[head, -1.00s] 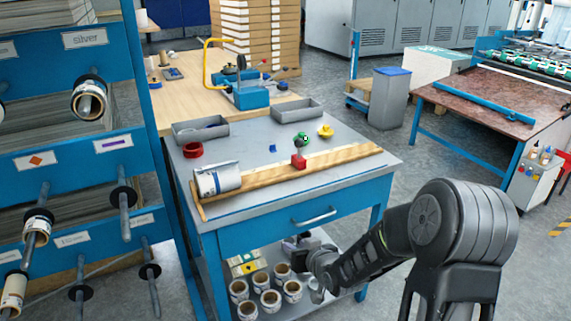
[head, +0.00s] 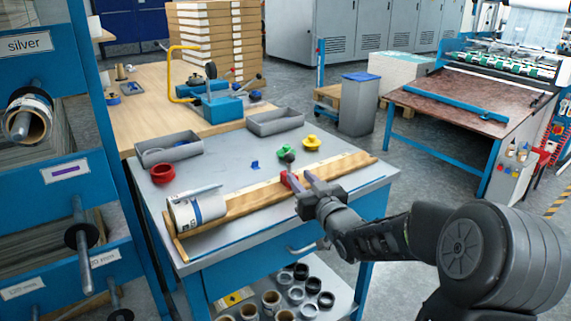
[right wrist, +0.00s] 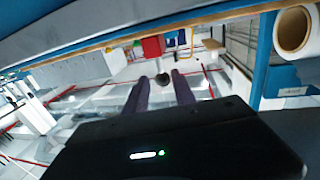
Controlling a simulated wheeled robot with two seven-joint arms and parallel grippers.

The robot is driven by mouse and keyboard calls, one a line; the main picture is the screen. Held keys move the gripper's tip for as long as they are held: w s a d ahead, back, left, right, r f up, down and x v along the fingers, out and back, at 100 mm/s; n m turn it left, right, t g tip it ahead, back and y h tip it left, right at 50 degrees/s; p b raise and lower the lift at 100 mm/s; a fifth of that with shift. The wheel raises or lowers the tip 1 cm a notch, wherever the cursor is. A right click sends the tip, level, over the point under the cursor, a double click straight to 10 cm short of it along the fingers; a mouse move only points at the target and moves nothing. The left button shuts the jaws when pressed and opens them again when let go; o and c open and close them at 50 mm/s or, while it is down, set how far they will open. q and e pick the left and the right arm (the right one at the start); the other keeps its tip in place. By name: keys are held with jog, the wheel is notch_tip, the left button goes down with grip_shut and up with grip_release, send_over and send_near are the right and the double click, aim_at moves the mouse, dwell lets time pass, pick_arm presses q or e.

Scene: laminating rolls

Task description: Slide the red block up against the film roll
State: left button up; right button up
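The red block (head: 290,180) sits on the wooden ruled board (head: 245,199) on the grey-topped table; it also shows in the right wrist view (right wrist: 153,47). The film roll (head: 197,209) lies at the board's left end, with a clear stretch of board between it and the block. A roll end shows at the upper right of the right wrist view (right wrist: 296,30). My right gripper (head: 306,181) is open at the block's right front side. Its two fingers stand apart (right wrist: 160,77), with the block just beyond their tips; I cannot tell whether they touch. My left gripper is not in view.
Behind the board are a red ring (head: 163,173), a green knob (head: 287,151), a yellow knob (head: 311,142) and two grey trays (head: 169,150). Several rolls stand on the shelf below. A blue rack (head: 75,172) borders the table's left.

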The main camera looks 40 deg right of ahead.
aim_at(290, 165)
jog(key=shift+x, duration=3.95)
jog(key=shift+c, duration=0.3)
grip_shut()
jog(key=shift+r, duration=0.2)
